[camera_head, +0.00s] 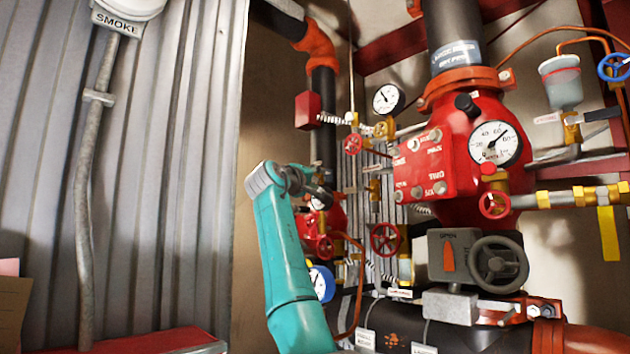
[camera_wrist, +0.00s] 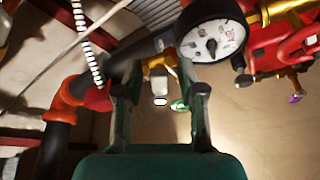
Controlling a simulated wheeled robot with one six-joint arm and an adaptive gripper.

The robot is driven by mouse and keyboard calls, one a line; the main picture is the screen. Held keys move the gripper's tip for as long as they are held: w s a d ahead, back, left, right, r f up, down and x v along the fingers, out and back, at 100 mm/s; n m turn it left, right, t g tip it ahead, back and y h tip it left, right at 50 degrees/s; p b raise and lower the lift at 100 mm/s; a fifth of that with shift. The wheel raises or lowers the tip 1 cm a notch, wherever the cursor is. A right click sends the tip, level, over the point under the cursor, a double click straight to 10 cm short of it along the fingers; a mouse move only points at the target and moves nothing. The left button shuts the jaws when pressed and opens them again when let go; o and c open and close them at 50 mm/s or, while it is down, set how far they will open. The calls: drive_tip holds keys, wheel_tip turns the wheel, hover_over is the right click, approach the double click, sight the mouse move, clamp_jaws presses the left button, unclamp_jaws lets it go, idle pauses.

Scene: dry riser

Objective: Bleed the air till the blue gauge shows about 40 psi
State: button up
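The blue-rimmed gauge (camera_head: 321,284) is low in the head view, partly covered by my teal arm. Its reading is too small to make out. My gripper (camera_head: 318,192) is among the pipes left of the red valve body. In the wrist view my gripper (camera_wrist: 158,82) has its two dark fingers apart, with nothing held between them. Beyond the fingers are a small white piece (camera_wrist: 159,84) and a small green part (camera_wrist: 180,104). A black-rimmed white gauge (camera_wrist: 212,40) is beside the right finger. Which valve bleeds the air is not clear.
Several red handwheels, among them one at the middle (camera_head: 385,239), crowd the pipework. A large white gauge (camera_head: 495,143) is on the red valve body. A grey handwheel (camera_head: 499,263) stands at the lower right. Corrugated wall (camera_head: 150,200) fills the left.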

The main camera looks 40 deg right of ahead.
drive_tip(key=shift+s+a, duration=0.1)
drive_tip(key=v, duration=1.1)
drive_tip(key=shift+a, duration=0.35)
drive_tip(key=shift+s, duration=0.1)
drive_tip(key=shift+s+f, duration=0.1)
